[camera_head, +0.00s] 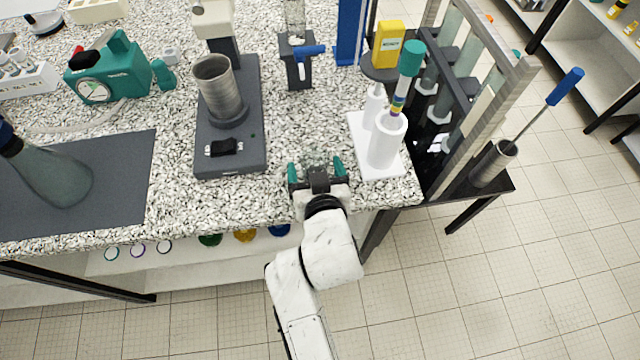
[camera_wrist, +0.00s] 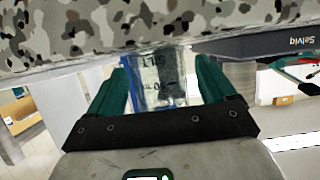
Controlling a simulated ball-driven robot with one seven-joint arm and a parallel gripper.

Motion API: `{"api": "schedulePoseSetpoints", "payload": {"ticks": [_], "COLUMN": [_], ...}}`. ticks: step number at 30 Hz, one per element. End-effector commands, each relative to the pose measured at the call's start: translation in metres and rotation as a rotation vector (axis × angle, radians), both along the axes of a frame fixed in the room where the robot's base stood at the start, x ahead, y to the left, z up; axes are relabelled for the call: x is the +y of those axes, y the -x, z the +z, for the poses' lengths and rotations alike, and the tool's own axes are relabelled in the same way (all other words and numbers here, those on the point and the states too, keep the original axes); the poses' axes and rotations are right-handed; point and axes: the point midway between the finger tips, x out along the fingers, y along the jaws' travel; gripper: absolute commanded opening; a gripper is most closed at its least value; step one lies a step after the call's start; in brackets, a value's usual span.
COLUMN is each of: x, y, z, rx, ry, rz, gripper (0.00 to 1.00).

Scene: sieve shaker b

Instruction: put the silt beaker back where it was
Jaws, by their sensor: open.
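A clear glass beaker (camera_wrist: 155,80) with dark lettering, which looks like the silt beaker, shows between my green fingers in the wrist view. Its lettering appears upside down, and blue shows through the glass. My gripper (camera_head: 316,170) is open at the front edge of the speckled counter (camera_head: 275,195). It also shows in the wrist view (camera_wrist: 160,85), with one finger on each side of the beaker. In the head view the glass hardly stands out from the counter between the fingers. I cannot tell whether the fingers touch it.
The grey sieve shaker (camera_head: 232,160) stands left of my gripper. A white stand (camera_head: 385,160) with tubes is to the right, beside a rack (camera_head: 440,130). A dark mat (camera_head: 120,200) bears a flask (camera_head: 55,180).

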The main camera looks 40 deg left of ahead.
Motion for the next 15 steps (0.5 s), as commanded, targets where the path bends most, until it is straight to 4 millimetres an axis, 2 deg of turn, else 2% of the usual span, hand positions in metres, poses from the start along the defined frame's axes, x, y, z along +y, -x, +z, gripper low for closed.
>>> {"api": "schedulePoseSetpoints", "payload": {"ticks": [15], "x": [-0.066], "y": [0.056], "z": [0.033], "rx": [0.003], "ry": [-0.001], "rz": [-0.001], "gripper": [0.84]}}
